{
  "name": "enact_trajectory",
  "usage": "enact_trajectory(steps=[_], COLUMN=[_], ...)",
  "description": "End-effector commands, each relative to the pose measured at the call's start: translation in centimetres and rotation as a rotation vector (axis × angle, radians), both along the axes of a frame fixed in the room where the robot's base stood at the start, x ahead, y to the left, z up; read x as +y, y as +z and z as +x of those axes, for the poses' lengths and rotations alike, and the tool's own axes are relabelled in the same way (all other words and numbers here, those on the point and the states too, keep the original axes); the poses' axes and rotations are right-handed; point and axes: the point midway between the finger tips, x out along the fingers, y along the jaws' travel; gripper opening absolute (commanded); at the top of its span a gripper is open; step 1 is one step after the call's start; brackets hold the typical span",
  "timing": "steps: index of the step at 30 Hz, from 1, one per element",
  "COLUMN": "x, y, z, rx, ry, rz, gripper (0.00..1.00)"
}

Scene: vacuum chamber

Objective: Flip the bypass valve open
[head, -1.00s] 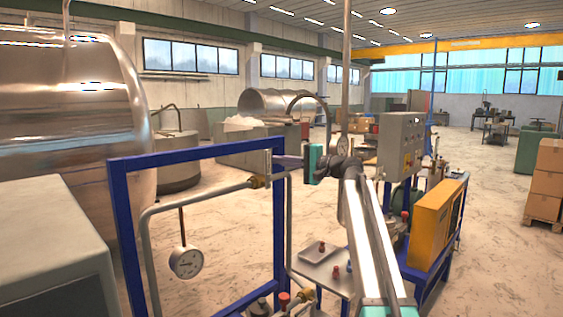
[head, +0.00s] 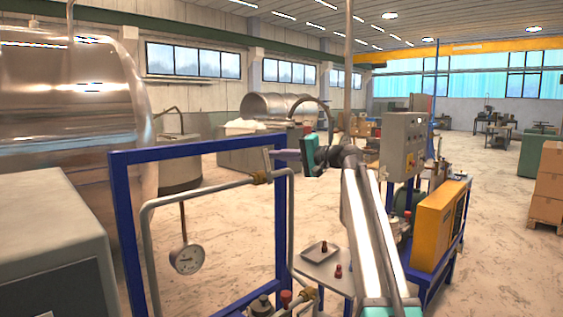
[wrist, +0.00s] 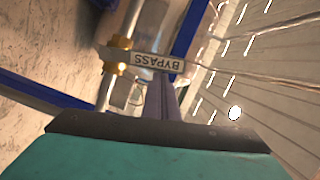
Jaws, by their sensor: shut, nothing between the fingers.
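The bypass valve (head: 259,177) is a brass fitting on the grey pipe near the top right of the blue frame. Its grey lever (head: 267,160) stands up, across the pipe. In the wrist view the lever (wrist: 155,63) carries a label reading BYPASS, and the brass body (wrist: 117,56) sits at its left end. My gripper (head: 275,154) is shut and empty, its fingers pointing left at the lever from the right. In the wrist view the fingertips (wrist: 162,78) are right by the label's edge; I cannot tell whether they touch.
The blue frame (head: 122,215) and grey pipe (head: 148,240) surround the valve. A round gauge (head: 187,260) hangs inside the frame. A small table with a tray (head: 320,250), a grey control box (head: 402,145) and a yellow box (head: 437,220) stand to the right.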

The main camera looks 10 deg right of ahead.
Motion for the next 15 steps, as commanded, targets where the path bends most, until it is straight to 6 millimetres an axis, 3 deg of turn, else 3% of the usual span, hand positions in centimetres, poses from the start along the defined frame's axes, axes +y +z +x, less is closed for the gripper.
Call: enact_trajectory(steps=[15], x=[3.5], y=[-0.9], z=[-2.6], rx=[-0.263], ry=[0.002], rz=[-0.362], gripper=[0.0])
